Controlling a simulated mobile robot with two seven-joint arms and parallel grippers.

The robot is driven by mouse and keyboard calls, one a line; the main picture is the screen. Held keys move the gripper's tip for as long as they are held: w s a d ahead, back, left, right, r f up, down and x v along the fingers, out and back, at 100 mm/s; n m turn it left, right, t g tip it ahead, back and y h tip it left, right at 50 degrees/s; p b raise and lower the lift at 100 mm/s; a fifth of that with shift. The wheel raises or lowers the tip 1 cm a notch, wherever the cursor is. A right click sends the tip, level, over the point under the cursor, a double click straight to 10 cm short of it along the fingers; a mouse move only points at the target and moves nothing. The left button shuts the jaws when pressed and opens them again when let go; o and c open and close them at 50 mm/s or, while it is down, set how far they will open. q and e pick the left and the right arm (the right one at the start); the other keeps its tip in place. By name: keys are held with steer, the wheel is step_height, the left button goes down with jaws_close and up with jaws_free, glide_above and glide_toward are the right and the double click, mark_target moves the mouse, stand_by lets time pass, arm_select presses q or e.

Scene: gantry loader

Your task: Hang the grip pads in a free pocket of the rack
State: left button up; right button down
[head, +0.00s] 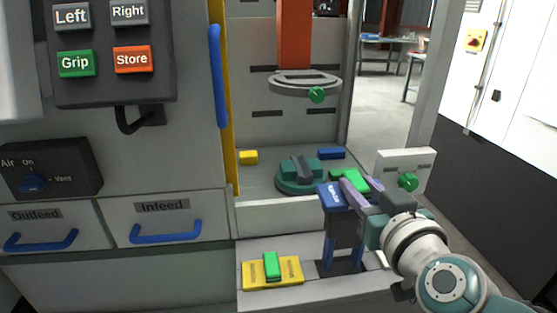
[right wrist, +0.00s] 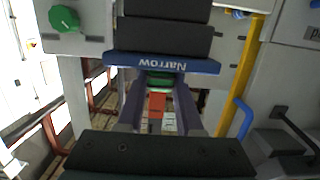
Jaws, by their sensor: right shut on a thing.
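The blue grip pads (head: 332,195), labelled "Narrow", have a green top piece and two dark blue legs pointing down. My right gripper (head: 356,190) is shut on their green piece. The blue label bar (right wrist: 160,64) crosses the right wrist view just beyond the purple fingers (right wrist: 160,100). The rack (head: 255,301) is the low grey ledge at the front. Yellow pads (head: 287,274) with a green piece sit in it at the left. The legs of the blue pads are over a dark pocket (head: 345,267) to the right; I cannot tell whether they enter it. My left gripper is out of view.
Above the rack is a bay with a teal round fixture (head: 292,186), a yellow block (head: 248,157) and a blue block (head: 331,153). A white plate with a green knob (head: 407,182) stands right. Drawers (head: 165,220) are left.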

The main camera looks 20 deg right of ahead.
steer(key=b, duration=0.5)
glide_above(347, 245)
steer(key=shift+s+f, duration=0.15)
steer(key=shift+f, duration=1.25)
steer(key=shift+s+f, duration=0.15)
steer(key=shift+f, duration=1.2)
steer(key=shift+f+b, duration=0.65)
steer(key=shift+f, duration=0.2)
steer(key=shift+f, duration=0.3)
steer(key=shift+f+b, duration=1.15)
steer(key=shift+b, duration=0.2)
steer(key=shift+f+b, duration=1.2)
steer(key=shift+f, duration=0.2)
steer(key=shift+f, duration=0.2)
